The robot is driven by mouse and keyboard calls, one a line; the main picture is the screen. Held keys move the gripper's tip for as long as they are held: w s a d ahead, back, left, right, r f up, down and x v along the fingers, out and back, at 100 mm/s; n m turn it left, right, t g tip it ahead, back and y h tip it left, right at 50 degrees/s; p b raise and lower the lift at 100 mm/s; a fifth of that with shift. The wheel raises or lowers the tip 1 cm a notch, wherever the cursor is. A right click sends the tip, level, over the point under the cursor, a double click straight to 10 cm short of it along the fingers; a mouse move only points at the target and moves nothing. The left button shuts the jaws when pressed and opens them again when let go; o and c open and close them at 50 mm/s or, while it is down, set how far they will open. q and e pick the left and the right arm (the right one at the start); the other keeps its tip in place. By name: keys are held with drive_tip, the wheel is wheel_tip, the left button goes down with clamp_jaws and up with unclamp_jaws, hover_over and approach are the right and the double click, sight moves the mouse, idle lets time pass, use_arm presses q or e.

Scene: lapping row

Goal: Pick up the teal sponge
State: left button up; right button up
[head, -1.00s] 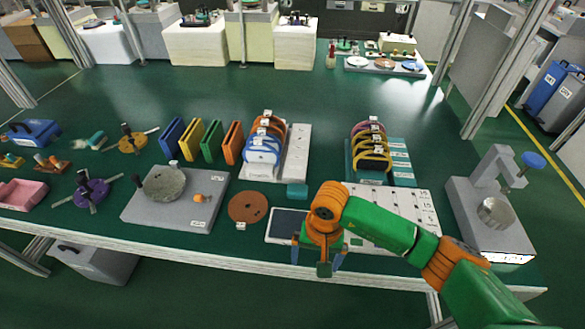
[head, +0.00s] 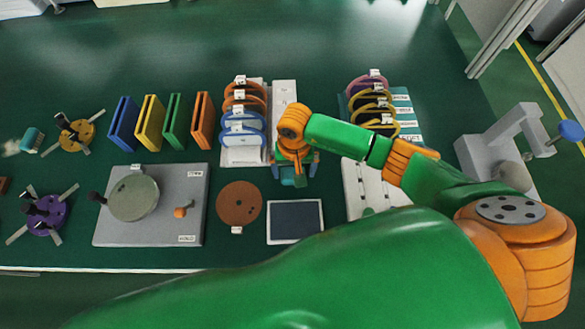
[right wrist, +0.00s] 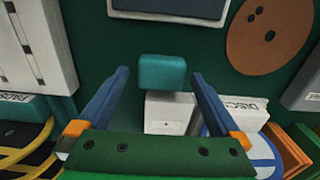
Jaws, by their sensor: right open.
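The teal sponge (right wrist: 162,72) is a small rounded block on the green bench. In the right wrist view it shows between the tips of my right gripper (right wrist: 160,76), with a gap on each side. The jaws are open and empty. In the head view my right gripper (head: 289,178) points down over the sponge's spot, and the wrist mostly covers the sponge. I cannot tell how high the fingertips are above the bench. My left gripper is not in view.
A white block (right wrist: 168,112) stands close beside the sponge. A dark framed plate (head: 295,221) and a brown disc (head: 239,203) lie nearby. A rack of blue and orange rings (head: 242,155) stands left of the gripper, and another ring rack (head: 403,105) stands to the right.

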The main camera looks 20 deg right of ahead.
wheel_tip(320, 180, down, 2)
drive_tip(key=shift+w+f, duration=0.1)
drive_tip(key=shift+f, duration=0.15)
drive_tip(key=shift+w+f, duration=0.2)
drive_tip(key=shift+w, duration=0.05)
drive_tip(key=shift+s+r, duration=0.1)
drive_tip(key=shift+s, duration=0.05)
drive_tip(key=c, duration=0.9)
drive_tip(key=shift+c, duration=1.3)
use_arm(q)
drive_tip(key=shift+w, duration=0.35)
